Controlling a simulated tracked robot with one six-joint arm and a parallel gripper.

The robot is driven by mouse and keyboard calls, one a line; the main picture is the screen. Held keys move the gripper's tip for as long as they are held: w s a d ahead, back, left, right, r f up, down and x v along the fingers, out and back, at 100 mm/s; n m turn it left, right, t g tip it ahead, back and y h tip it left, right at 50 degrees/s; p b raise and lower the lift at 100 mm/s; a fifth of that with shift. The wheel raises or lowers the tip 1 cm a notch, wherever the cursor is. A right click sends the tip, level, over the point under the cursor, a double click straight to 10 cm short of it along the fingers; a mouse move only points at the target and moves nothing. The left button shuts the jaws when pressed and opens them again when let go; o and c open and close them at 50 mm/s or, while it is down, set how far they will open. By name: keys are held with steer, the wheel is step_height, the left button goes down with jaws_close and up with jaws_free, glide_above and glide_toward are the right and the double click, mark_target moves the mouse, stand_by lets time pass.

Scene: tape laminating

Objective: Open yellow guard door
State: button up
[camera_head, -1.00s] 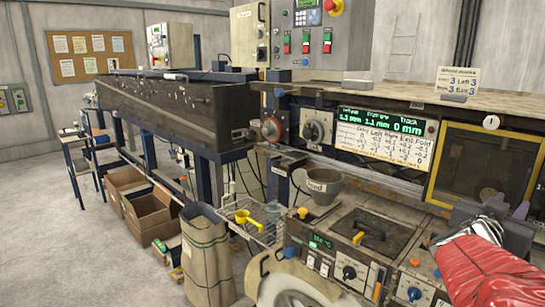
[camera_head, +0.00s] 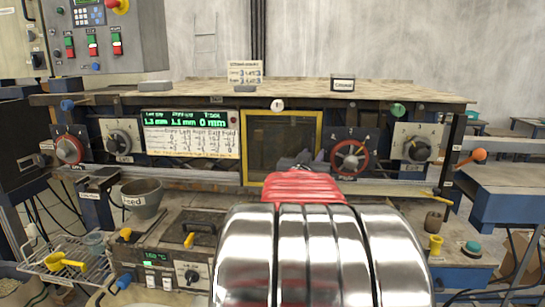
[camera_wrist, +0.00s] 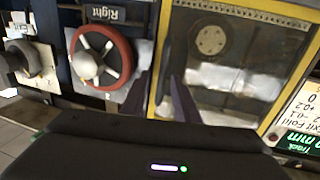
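The yellow guard door (camera_head: 243,150) has a yellow frame and a dark see-through pane, and sits in the middle of the machine front. It looks shut. In the wrist view, which is upside down, its yellow frame (camera_wrist: 255,12) fills the right half. My gripper (camera_wrist: 163,98) has two dark fingers set apart, with the door's yellow side edge showing between them. I see nothing held, and cannot tell whether the fingers touch the frame. In the head view my red and silver arm hides the lower door area and most of the gripper (camera_head: 296,161).
A red-rimmed handwheel (camera_head: 350,157) is right of the door and close to the fingers in the wrist view. A green display panel (camera_head: 190,135) is left of it. A grey feed cup (camera_head: 142,198) and a heater unit with a yellow handle (camera_head: 201,227) stand below left.

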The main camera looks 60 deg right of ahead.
steer(key=shift+d, duration=0.25)
steer(key=shift+c, duration=0.4)
jaws_close()
